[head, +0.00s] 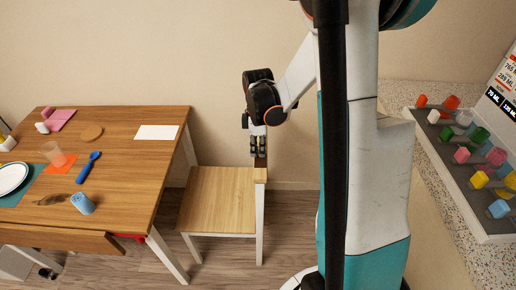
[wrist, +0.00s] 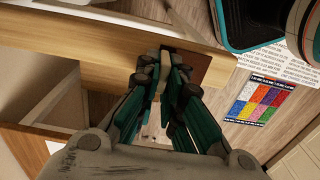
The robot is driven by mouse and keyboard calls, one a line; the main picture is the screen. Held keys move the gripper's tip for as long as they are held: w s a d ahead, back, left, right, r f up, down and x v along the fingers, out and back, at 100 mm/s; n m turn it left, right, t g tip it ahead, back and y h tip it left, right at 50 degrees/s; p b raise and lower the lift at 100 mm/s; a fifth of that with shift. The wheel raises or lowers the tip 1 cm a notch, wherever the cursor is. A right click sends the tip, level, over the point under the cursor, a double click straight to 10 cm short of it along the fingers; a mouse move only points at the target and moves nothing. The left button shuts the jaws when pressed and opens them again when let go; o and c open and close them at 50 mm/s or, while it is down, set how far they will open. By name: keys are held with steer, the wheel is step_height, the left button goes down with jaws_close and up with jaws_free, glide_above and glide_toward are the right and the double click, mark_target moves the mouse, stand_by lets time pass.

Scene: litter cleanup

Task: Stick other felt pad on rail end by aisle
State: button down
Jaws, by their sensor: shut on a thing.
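The chair (head: 217,200) stands right of the table, its pale wooden back rail seen nearly end-on. My gripper (head: 258,155) points down at this rail. In the wrist view the rail (wrist: 85,42) runs across the top and my gripper (wrist: 163,65) is at its right end. A dark brown felt pad (wrist: 205,68) shows beside and behind the fingers at that end. The fingers look shut on the pad, partly hiding it. A small dark brown patch also shows below the fingertips in the head view. I cannot tell whether the pad is pressed flat on the wood.
A tray (head: 450,180) of coloured blocks is on the right counter. Floor shows between the chair and my base.

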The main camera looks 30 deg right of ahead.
mark_target(258, 147)
steer(key=shift+f+b, duration=0.4)
stand_by(1.8)
steer(key=c, duration=1.7)
jaws_free()
steer(key=shift+o, duration=0.2)
steer(key=shift+r+p, duration=2.1)
steer(key=shift+r, duration=0.95)
